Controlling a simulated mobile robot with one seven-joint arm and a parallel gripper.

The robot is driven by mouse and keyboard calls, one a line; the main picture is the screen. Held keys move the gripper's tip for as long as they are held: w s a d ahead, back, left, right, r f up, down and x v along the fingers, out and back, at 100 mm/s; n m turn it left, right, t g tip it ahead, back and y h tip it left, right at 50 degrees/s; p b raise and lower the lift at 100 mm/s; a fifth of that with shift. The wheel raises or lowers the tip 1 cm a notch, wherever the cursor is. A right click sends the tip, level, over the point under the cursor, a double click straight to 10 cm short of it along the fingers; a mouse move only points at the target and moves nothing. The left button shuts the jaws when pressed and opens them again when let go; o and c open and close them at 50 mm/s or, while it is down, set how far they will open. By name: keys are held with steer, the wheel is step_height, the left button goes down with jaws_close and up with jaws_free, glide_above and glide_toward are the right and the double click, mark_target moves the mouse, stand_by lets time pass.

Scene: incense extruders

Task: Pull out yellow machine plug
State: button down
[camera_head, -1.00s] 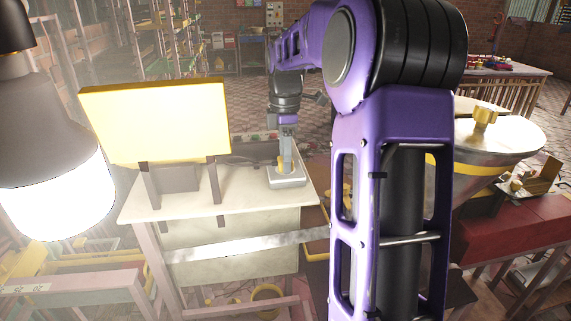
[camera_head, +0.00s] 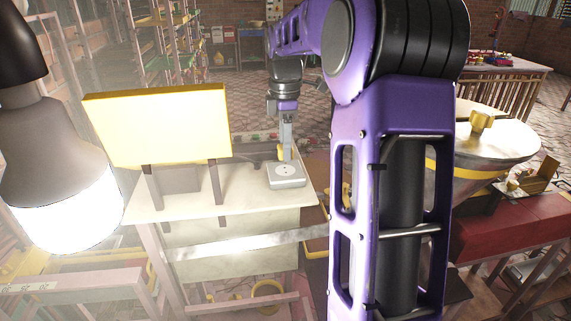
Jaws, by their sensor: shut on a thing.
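The yellow plug (camera_head: 281,152) shows as a small yellow patch at the fingers of my gripper (camera_head: 286,154). My gripper points down and is shut on the plug, partly hiding it. A pale grey socket block (camera_head: 287,177) with dark holes on its top sits on the right end of the white table (camera_head: 245,199). The plug appears above the block, with the holes in view. The exact gap between them is hard to tell.
A yellow-edged panel (camera_head: 157,127) stands on dark legs at the left of the table. A bright lamp (camera_head: 62,205) fills the left foreground. A metal hopper (camera_head: 490,140) stands to the right. The table between panel and socket block is mostly bare.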

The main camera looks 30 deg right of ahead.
steer(key=shift+r, duration=1.2)
steer(key=shift+a, duration=0.1)
